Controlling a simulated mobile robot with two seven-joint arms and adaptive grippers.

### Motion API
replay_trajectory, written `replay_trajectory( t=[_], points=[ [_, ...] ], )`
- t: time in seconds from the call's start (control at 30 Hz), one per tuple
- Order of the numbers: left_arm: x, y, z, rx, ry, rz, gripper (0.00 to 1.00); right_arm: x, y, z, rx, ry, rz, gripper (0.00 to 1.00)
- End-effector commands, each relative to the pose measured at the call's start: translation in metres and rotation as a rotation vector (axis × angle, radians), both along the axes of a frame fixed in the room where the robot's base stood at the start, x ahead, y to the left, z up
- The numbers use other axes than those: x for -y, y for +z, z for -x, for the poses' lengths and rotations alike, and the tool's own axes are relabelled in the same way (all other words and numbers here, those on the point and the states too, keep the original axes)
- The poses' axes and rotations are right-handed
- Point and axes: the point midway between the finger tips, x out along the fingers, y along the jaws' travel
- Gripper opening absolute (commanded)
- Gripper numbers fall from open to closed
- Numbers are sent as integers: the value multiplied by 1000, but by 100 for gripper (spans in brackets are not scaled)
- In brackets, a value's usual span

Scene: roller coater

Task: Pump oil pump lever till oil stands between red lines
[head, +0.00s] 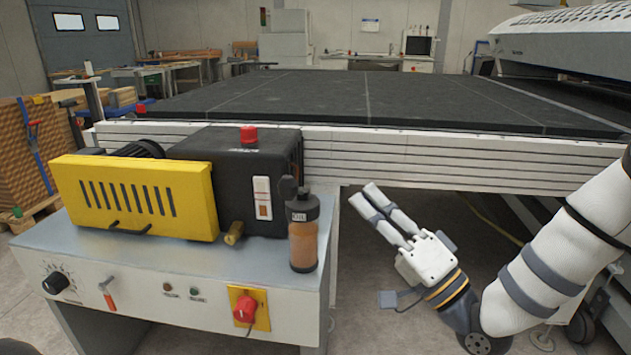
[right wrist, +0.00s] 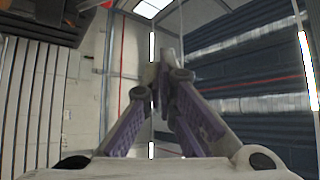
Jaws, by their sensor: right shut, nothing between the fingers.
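A black rounded handle (head: 287,188) rises beside the reservoir top and may be the pump lever. My right gripper (head: 363,193) is to the right of the reservoir, apart from it, with its fingers pointing up and left. Its fingers meet in the right wrist view (right wrist: 162,75), shut and empty. My left gripper is out of view.
A yellow slotted cover (head: 135,195) and a black motor housing (head: 235,165) stand on the cabinet top. The front panel has a dial, a small red-handled lever (head: 107,294) and a red switch (head: 245,308). A wide dark conveyor bed (head: 350,98) lies behind.

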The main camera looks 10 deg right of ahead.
Motion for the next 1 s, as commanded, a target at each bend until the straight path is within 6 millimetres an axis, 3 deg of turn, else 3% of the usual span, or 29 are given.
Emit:
replay_trajectory(
  t=[0.23, 0.6, 0.8, 1.0],
  points=[
    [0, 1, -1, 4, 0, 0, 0, -10, 9, -14, 2, 1, 5, 0],
    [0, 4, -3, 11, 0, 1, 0, -46, 45, -77, 1, 0, 4, 0],
    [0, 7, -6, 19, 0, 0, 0, -66, 28, -63, -5, 2, 3, 0],
    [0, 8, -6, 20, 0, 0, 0, -72, 22, -57, -3, -1, 4, 0]
  ],
)
